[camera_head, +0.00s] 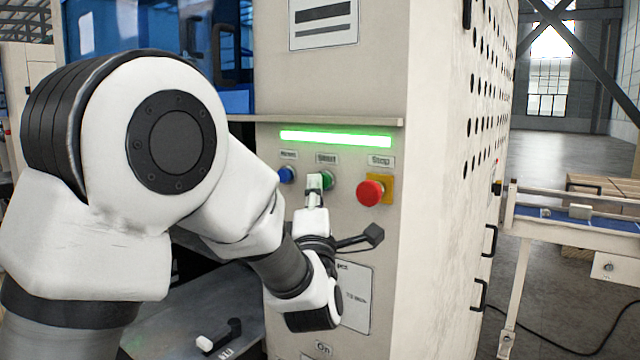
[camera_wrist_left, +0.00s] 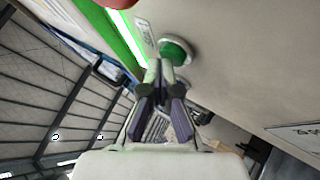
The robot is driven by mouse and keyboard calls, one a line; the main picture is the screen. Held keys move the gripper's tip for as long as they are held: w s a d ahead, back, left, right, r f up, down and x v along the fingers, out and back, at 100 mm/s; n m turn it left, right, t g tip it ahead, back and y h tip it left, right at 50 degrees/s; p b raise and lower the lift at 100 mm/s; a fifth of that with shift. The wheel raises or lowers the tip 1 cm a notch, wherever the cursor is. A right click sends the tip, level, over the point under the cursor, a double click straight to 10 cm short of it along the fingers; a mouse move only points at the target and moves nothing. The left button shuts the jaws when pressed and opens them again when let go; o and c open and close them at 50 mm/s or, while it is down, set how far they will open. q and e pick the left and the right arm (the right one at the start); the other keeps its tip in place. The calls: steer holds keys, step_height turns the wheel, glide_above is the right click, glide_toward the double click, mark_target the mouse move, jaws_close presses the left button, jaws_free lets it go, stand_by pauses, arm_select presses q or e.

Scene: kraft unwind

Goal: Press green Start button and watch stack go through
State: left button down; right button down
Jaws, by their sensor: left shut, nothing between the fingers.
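The green Start button (camera_head: 327,180) is on the beige machine panel, between a blue button (camera_head: 286,174) and a red Stop button (camera_head: 370,192) on a yellow plate. My left gripper (camera_head: 315,182) is shut and empty, its tips at the green button and partly covering it in the head view. In the left wrist view the shut fingers (camera_wrist_left: 160,75) point at the green button (camera_wrist_left: 176,51), just below its rim; I cannot tell whether they touch it. A light bar (camera_head: 335,138) above the buttons glows green. My right gripper is not in view. No stack shows clearly.
A thin ledge (camera_head: 330,120) juts out above the light bar. A conveyor (camera_head: 580,215) with a small block (camera_head: 580,211) on it stands at the right.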

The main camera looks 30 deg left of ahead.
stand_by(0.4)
arm_select(q)
steer(key=shift+s+b, duration=0.7)
steer(key=shift+s, duration=0.15)
steer(key=s, duration=0.3)
steer(key=s+b, duration=0.1)
steer(key=s, duration=0.1)
steer(key=shift+a, duration=0.25)
